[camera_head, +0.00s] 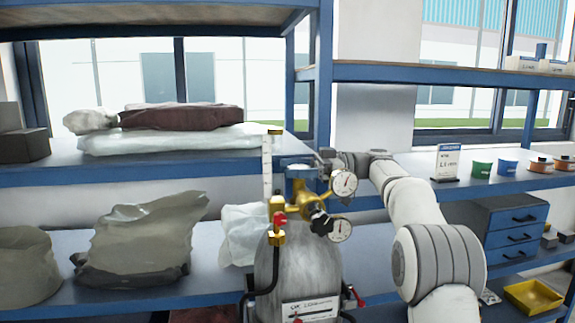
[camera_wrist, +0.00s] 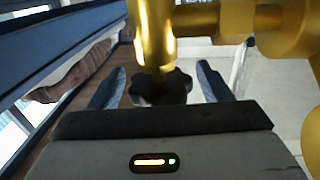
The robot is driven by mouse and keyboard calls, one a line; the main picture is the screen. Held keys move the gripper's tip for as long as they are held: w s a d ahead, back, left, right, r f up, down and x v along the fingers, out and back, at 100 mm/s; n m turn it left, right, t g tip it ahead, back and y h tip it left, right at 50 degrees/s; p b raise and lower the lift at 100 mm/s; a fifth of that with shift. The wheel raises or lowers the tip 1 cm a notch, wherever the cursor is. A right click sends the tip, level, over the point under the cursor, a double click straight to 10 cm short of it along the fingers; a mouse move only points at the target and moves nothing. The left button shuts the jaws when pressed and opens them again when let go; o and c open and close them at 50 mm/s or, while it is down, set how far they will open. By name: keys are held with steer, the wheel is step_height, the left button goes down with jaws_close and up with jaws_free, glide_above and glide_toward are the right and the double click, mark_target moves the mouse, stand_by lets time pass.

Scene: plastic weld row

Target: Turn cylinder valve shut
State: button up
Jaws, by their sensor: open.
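The grey gas cylinder (camera_head: 296,270) stands upright in the head view, with a brass valve and regulator (camera_head: 312,205) on top. Two round white gauges (camera_head: 344,182) and a black lobed knob (camera_head: 320,222) sit on the brasswork. In the wrist view, a black lobed handwheel (camera_wrist: 160,92) sits on a brass stem (camera_wrist: 156,35). My gripper (camera_wrist: 158,84) is open, with one finger on each side of this handwheel and visible gaps between. In the head view my arm reaches in from the right behind the gauges, and my fingertips there are hard to make out.
Brass fittings (camera_wrist: 250,25) lie close beside my gripper in the wrist view. A black hose with a red-and-gold fitting (camera_head: 278,225) runs down the cylinder's left side. Blue shelves (camera_head: 220,170) carry wrapped bags (camera_head: 145,240). Small pots (camera_head: 508,168) and a drawer unit (camera_head: 515,225) stand right.

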steer(key=shift+s+a, duration=0.15)
steer(key=shift+a, duration=0.35)
steer(key=shift+c, duration=0.3)
